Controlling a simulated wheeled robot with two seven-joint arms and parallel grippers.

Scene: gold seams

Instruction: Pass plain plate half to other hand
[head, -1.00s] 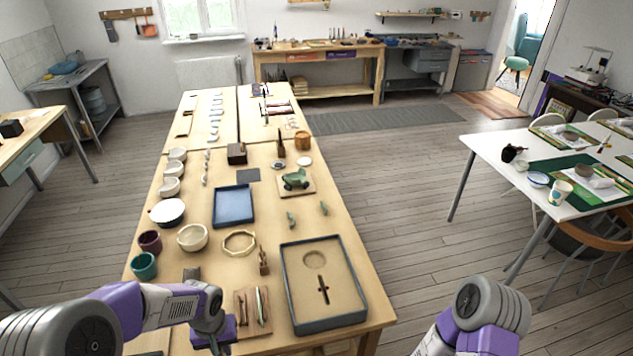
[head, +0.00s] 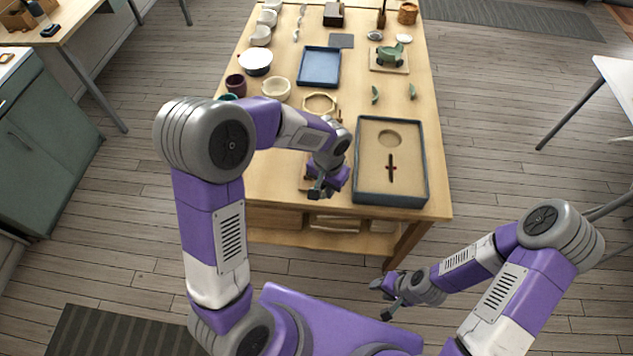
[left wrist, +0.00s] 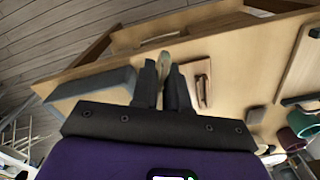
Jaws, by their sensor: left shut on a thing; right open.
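My left gripper (head: 320,188) is above the table's front edge, just left of the framed tray. In the left wrist view the left gripper (left wrist: 163,75) is shut on a thin, pale piece, seen edge-on, which I take to be the plain plate half (left wrist: 164,58). Most of it is hidden between the fingers, and I cannot make it out in the head view. My right gripper (head: 388,297) is open and empty, low in front of the table, to the right of and nearer than the left one.
The framed tray (head: 358,150) lies at the table's front right corner. Behind the left arm stand a cream bowl (head: 276,89), a dark red cup (head: 235,84) and a pale ring (head: 320,103). Small green pieces (head: 375,95) lie behind the tray. Floor in front is clear.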

